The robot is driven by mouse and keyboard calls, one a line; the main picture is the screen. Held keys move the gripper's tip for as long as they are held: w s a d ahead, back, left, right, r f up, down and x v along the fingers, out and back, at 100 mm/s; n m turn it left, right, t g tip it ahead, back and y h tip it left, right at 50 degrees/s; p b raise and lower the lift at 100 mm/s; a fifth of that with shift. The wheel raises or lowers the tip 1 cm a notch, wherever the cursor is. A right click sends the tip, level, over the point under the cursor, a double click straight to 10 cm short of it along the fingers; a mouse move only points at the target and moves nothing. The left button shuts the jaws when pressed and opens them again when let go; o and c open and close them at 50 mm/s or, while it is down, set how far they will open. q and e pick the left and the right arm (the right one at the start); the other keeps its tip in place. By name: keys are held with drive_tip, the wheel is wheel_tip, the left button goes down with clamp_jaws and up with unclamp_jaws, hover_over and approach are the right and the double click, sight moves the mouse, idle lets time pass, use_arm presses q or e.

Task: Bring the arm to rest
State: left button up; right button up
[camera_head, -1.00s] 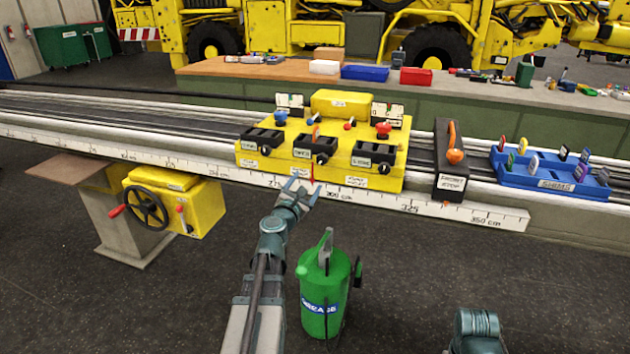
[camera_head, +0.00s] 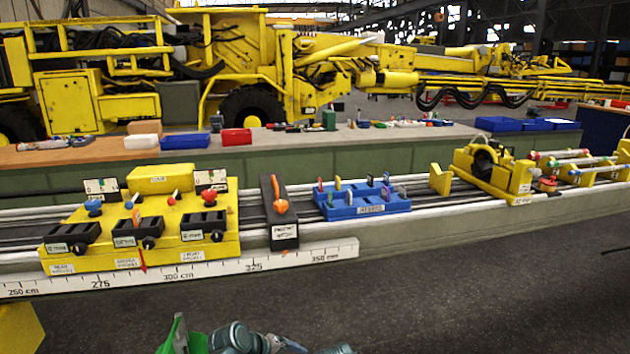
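I make out no gripper fingertips and no held object. No arm is over either one.
A blue tray (camera_head: 340,214) of coloured tags sits on the rails. A yellow carriage (camera_head: 505,178) is farther right. A white ruler (camera_head: 215,270) runs along the bench front. A back bench (camera_head: 300,160) holds bins and tools. The dark floor (camera_head: 470,300) at front right is clear.

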use_arm(q)
drive_tip(key=s+f+m+g+y, duration=0.2)
drive_tip(key=s+m+g+y, duration=0.1)
drive_tip(key=s+m, duration=0.3)
drive_tip(key=s+f+m+g+y, duration=0.2)
drive_tip(key=s+f+m+y, duration=0.15)
drive_tip(key=s, duration=0.45)
wheel_tip(320, 180, up, 17)
drive_tip(key=p, duration=1.5)
drive_tip(key=shift+s+d+f+p, duration=0.15)
drive_tip(key=shift+s+d+p, duration=0.1)
drive_tip(key=shift+p, duration=0.15)
